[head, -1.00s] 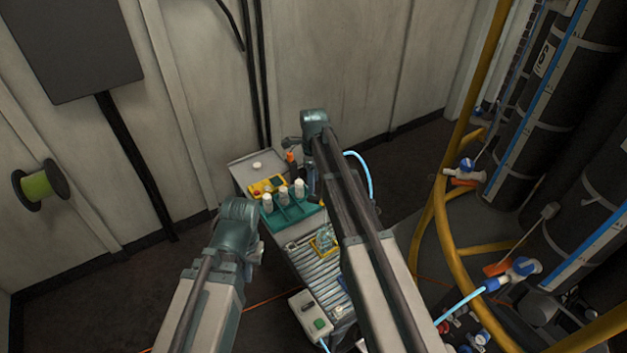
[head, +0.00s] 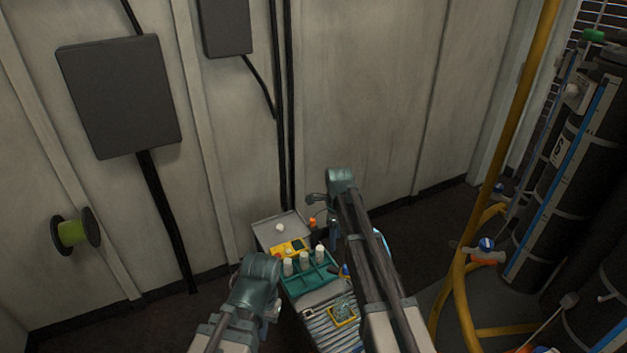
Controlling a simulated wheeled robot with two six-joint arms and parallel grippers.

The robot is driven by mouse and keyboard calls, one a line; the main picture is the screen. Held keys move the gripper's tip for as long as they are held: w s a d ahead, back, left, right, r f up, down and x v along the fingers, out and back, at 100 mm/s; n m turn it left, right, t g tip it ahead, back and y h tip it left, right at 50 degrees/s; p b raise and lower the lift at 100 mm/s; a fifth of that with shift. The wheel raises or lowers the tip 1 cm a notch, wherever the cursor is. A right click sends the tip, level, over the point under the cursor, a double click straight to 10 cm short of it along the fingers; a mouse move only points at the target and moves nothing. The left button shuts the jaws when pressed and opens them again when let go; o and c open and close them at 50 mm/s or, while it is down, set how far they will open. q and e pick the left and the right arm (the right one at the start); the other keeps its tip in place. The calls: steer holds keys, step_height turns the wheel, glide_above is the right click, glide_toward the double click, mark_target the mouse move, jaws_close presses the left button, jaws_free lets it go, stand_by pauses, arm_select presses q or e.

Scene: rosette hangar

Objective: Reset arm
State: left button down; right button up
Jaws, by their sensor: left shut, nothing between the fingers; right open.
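My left arm comes in from the lower left of the head view. Its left gripper (head: 272,309) hangs below the teal wrist, mostly hidden by it; it is shut with nothing seen in it. My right arm crosses over the bench from the bottom. Its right gripper (head: 333,236) points down below the wrist, beside the rack's right end; it is open and looks empty, with its fingertips hard to make out. The teal rack (head: 313,278) holds white-capped bottles (head: 303,261) and stands between the two arms.
A roller conveyor (head: 317,323) carries a yellow-framed item (head: 343,314). A yellow pipe (head: 510,110) and dark cylinders (head: 560,165) stand at right.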

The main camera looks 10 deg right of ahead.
arm_select(q)
step_height(320, 180, down, 7)
steer(key=b, duration=0.7)
arm_select(e)
steer(key=s+a+f+n, duration=0.2)
steer(key=s+a+n, duration=0.1)
steer(key=s+n, duration=0.6)
steer(key=s+a+f+n, duration=0.2)
steer(key=s+a+n, duration=0.2)
steer(key=s+n, duration=0.5)
steer(key=s+a+f+n+h, duration=0.1)
steer(key=s+a+f+n, duration=0.2)
steer(key=s+n, duration=0.6)
steer(key=shift+s+a, duration=0.55)
steer(key=shift+a, duration=0.05)
steer(key=shift+d, duration=0.1)
